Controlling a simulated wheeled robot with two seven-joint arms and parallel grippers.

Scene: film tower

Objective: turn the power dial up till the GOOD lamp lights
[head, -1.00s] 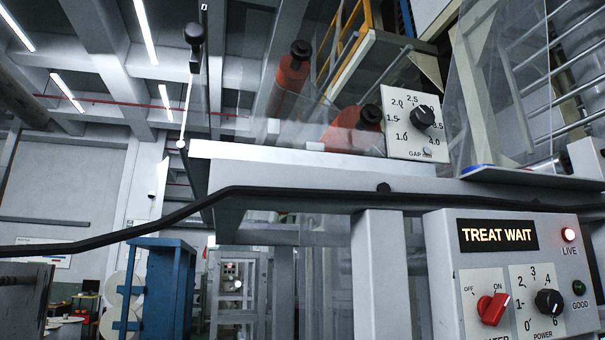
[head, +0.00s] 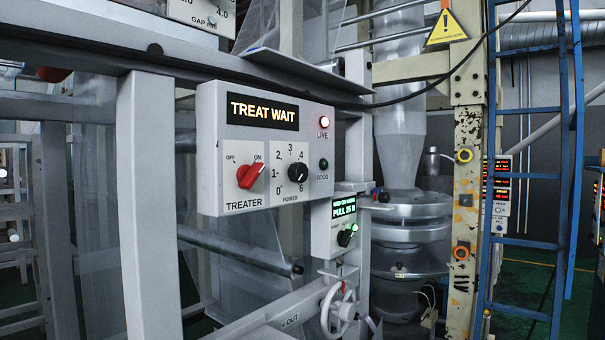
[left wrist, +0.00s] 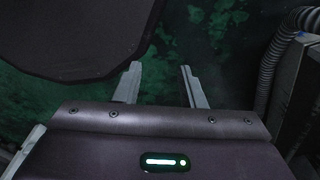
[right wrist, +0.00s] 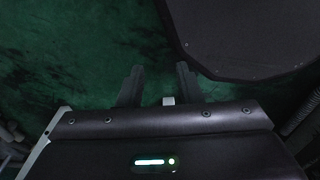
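The grey treater box (head: 210,160) is near the middle of the head view, and its display (head: 262,111) reads TREAT WAIT. The black power dial (head: 298,173) is at its lower right, on a white plate with a numbered scale. The GOOD lamp (head: 323,163) is dark green and looks unlit. The LIVE lamp (head: 324,122) glows. The red treater switch (head: 250,175) points toward ON. My left gripper (left wrist: 160,82) is open and empty in the left wrist view. My right gripper (right wrist: 158,84) is open and empty in the right wrist view. Neither gripper shows in the head view.
A smaller box with a green PULL display (head: 343,210) hangs lower right of the treater box. A white handwheel (head: 338,309) is below it. A grey post (head: 148,205) stands left. A blue ladder (head: 525,190) stands right. A black cable crosses above.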

